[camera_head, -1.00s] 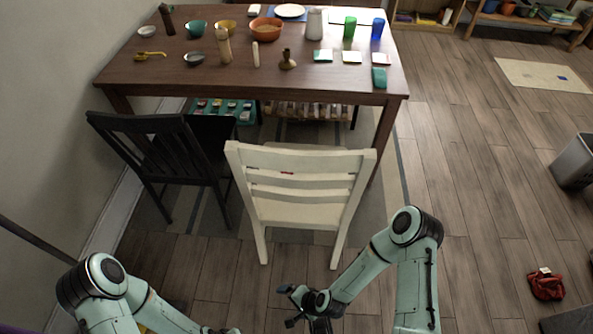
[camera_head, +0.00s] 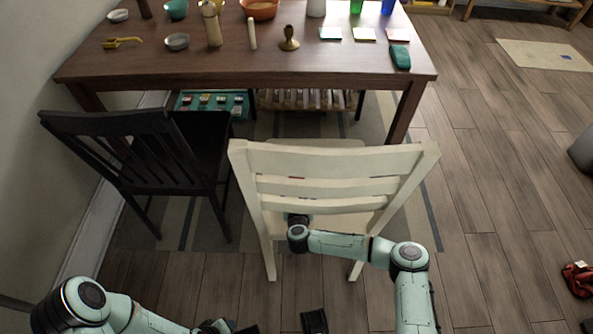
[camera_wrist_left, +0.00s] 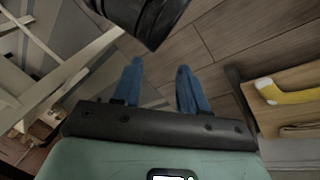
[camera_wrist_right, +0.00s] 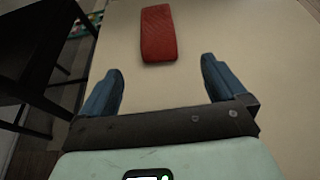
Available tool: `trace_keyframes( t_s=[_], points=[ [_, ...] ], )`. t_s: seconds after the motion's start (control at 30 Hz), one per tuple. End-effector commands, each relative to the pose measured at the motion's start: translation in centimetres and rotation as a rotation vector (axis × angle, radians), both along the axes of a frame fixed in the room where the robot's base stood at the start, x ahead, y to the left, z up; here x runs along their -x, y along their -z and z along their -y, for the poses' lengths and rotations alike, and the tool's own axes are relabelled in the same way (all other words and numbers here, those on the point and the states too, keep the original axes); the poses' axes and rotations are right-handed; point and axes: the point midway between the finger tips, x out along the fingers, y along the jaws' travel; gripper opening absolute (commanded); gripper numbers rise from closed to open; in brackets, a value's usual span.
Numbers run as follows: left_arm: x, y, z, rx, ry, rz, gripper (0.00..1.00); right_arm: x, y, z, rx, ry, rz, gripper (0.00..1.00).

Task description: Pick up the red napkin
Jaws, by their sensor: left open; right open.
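The red napkin (camera_wrist_right: 158,33) lies folded in a flat strip on the pale seat of the white chair (camera_head: 335,160). In the head view only small red bits show between the chair's back slats. My right gripper (camera_wrist_right: 161,78) is open and empty, with the napkin ahead of its fingertips and apart from them. In the head view my right arm reaches to the chair back below the lowest slat, and its fingers are hidden. My left gripper (camera_wrist_left: 160,68) is open and empty, low at the bottom edge of the head view.
A black chair (camera_head: 150,160) stands to the left. The wooden table (camera_head: 200,70) behind the chairs holds bowls, cups and a candlestick (camera_head: 289,40). A red item (camera_head: 578,279) lies on the floor at the right edge. Floor (camera_head: 480,200) right of the chair is clear.

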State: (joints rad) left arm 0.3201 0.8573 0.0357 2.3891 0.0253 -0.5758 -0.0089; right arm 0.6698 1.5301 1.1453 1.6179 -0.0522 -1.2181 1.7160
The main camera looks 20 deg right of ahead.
Motion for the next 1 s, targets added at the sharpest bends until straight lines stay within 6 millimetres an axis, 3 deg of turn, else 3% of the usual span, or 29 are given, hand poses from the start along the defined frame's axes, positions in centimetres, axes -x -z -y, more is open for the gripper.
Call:
trace_keyframes(
  t_s=[0.2,0.4,0.7,0.97,1.0],
  points=[
    [-1.4,1.0,-0.7,-0.018,-0.015,0.036,0.43,-2.2,1.0,0.5,0.0,-0.001,0.001,0.98],
    [-1.4,2.5,-1.3,-0.027,-0.023,0.027,0.43,-4.0,1.7,0.9,0.001,0.0,0.001,0.98],
    [2.0,5.2,-1.6,-0.021,-0.026,-0.085,0.43,-6.9,2.7,1.6,0.0,-0.002,0.0,0.98],
    [2.2,5.2,-1.7,-0.021,-0.026,-0.092,0.43,-7.0,2.6,1.7,0.0,-0.002,0.001,0.98],
    [2.2,5.2,-1.7,-0.02,-0.026,-0.092,0.43,-7.0,2.6,1.7,0.0,-0.002,0.001,0.88]
  ],
)
